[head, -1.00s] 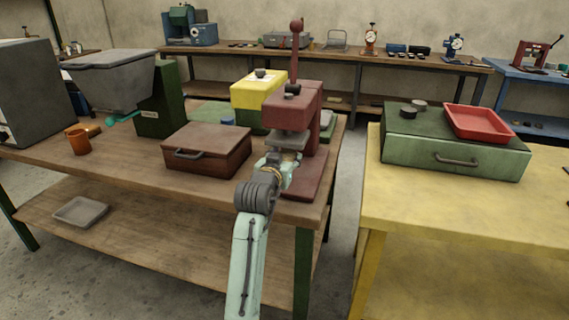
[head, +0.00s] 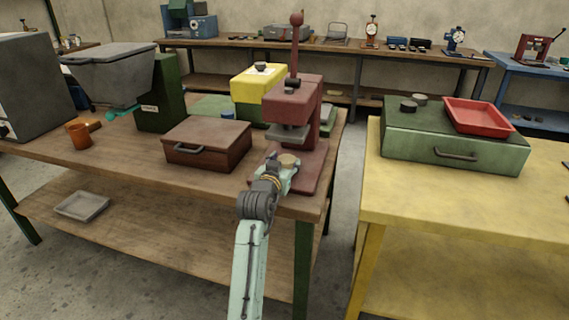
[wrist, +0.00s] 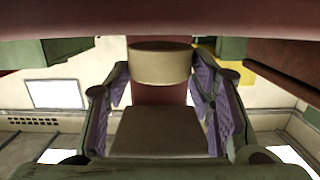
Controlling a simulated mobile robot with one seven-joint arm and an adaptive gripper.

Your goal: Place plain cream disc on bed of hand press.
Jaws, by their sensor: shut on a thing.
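The maroon hand press (head: 292,100) stands at the right end of the wooden table, its lever upright. Its flat maroon bed (head: 308,176) lies below a grey pressing plate (head: 289,136). My gripper (head: 285,172) is in front of the press, low over the front of the bed. The plain cream disc (head: 289,160) shows at its fingertips, below the plate. In the wrist view the disc (wrist: 160,64) sits between the two fingers, gripped, with maroon press parts around it. I cannot tell whether the disc touches the bed.
A brown box (head: 206,144) stands left of the press, and a yellow-topped machine (head: 257,84) stands behind it. A yellow table (head: 440,205) at the right bears a green case (head: 440,140) and red tray (head: 478,116). The wooden table's front left is mostly clear.

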